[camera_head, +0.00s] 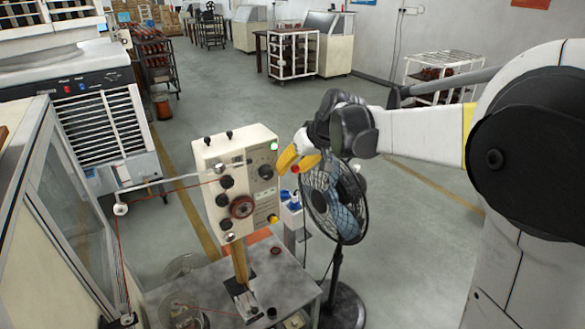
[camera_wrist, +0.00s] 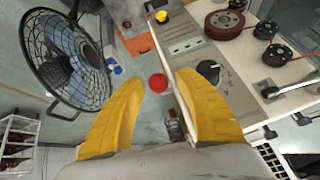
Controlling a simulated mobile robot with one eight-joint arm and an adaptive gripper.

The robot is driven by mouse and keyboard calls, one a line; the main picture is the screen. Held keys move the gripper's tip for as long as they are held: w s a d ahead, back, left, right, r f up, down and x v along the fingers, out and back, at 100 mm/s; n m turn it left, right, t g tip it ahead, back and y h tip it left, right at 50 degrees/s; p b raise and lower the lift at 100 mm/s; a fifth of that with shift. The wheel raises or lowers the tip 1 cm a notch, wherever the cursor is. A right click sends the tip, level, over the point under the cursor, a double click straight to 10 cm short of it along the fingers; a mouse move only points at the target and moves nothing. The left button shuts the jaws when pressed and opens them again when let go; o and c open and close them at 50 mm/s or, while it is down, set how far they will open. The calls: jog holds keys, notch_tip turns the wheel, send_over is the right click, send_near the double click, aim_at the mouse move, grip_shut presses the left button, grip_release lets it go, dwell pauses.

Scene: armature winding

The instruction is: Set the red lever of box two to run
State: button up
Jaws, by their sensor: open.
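A cream control box (camera_head: 232,190) stands on a post in the middle of the head view. Its face carries a black dial (camera_head: 265,172) and a yellow knob (camera_head: 273,219). The box also shows at the right of the wrist view (camera_wrist: 205,70). A round red knob (camera_wrist: 158,83), seemingly the lever's end, shows between my yellow fingertips and beside the box. It is a small red spot in the head view (camera_head: 296,169). My gripper (camera_head: 288,160) is open, with its fingers on either side of the knob; contact cannot be told. The lever's shaft and box numbers are not readable.
A black standing fan (camera_head: 335,200) is close below my gripper; it fills the left of the wrist view (camera_wrist: 68,60). A grey table (camera_head: 275,285) holds the post. Red wire runs left to a glazed cabinet (camera_head: 85,200). Open floor lies behind.

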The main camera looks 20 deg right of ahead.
jog(key=v, duration=1.2)
jog(key=shift+s, duration=0.1)
